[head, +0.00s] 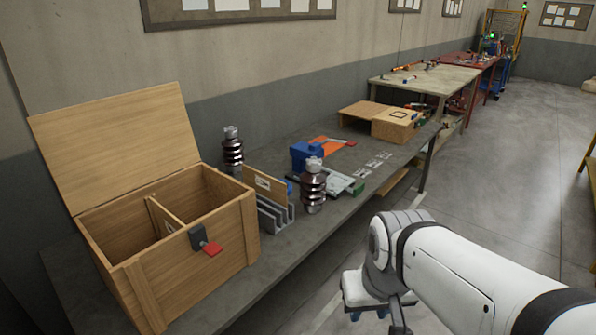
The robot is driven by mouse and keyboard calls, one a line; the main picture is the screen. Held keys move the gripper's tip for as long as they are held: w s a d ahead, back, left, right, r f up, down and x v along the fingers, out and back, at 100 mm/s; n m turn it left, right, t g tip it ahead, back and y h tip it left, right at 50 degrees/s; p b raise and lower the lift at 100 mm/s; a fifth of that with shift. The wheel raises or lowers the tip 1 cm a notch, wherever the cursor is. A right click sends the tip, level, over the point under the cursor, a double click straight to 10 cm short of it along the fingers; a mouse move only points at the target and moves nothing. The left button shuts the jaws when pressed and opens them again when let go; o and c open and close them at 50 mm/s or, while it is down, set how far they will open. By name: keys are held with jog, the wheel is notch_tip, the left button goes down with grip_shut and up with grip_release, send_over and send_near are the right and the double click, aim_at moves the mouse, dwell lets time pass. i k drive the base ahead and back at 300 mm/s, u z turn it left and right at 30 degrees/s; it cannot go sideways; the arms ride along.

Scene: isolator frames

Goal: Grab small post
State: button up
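Two dark brown ribbed posts with pale metal tops stand upright on the grey workbench (335,205). One post (313,190) stands near the bench's front edge. The other post (233,151) stands farther back, behind the wooden box. I cannot tell from this view which is the small one. My gripper (376,314) hangs at the bottom of the view, in front of the bench and to the right of both posts, apart from them. Blue parts show at its end. The picture's lower edge cuts close, and whether its fingers are open is unclear.
An open wooden box (205,280) with a divider and red latch fills the bench's left end. A grey slotted rack (273,217) stands beside the near post. A blue block (306,155) and a smaller wooden box (393,125) lie beyond. The floor (490,190) at right is clear.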

aim_at(313, 184)
jog(key=i, duration=1.5)
jog(key=u, duration=3.1)
jog(key=k, duration=1.4)
jog(key=z, duration=0.75)
